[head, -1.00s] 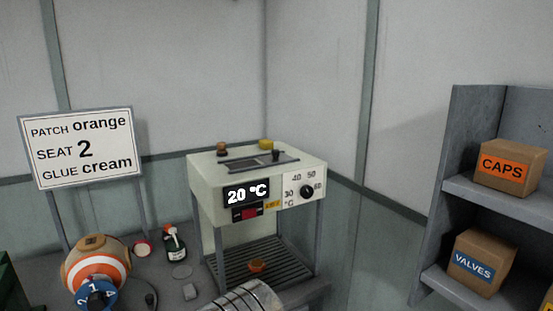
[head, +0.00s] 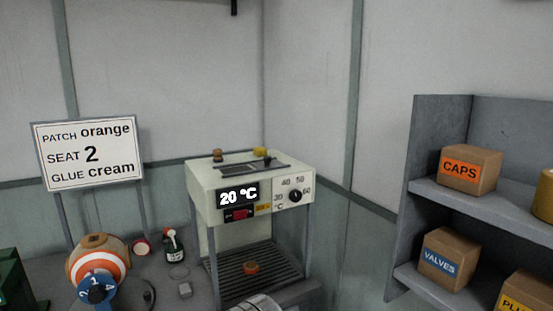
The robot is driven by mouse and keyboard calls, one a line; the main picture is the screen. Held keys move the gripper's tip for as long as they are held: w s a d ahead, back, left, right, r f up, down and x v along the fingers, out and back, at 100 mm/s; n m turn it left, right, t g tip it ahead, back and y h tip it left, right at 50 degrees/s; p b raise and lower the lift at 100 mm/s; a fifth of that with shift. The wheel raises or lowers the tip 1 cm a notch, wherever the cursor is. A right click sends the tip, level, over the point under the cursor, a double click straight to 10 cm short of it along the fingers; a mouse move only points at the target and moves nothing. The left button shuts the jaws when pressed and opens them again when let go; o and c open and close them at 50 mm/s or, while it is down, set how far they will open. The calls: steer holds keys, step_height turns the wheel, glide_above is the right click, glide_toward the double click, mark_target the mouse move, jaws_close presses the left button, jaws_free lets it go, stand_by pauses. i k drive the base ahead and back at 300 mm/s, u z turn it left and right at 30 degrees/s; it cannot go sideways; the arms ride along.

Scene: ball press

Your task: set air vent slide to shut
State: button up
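The cream press (head: 203,205) stands on the bench at the middle of the head view. Its top has a dark vent plate with slots (head: 240,169). A small dark slide knob (head: 267,161) stands up near the right part of this plate. I cannot tell which end of the slide means shut. My gripper is not in the head view, so its state is hidden.
The press front has a 20 °C display (head: 238,195), a red switch (head: 238,214) and a black dial (head: 295,196). An orange-brown object (head: 250,268) lies on its slatted base. A striped ball (head: 98,258) stands left. Grey shelves (head: 398,200) with boxes stand right.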

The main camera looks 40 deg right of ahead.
mark_target(267, 161)
steer(key=k, duration=1.05)
steer(key=z, duration=0.55)
steer(key=i, duration=1.55)
steer(key=u, duration=0.3)
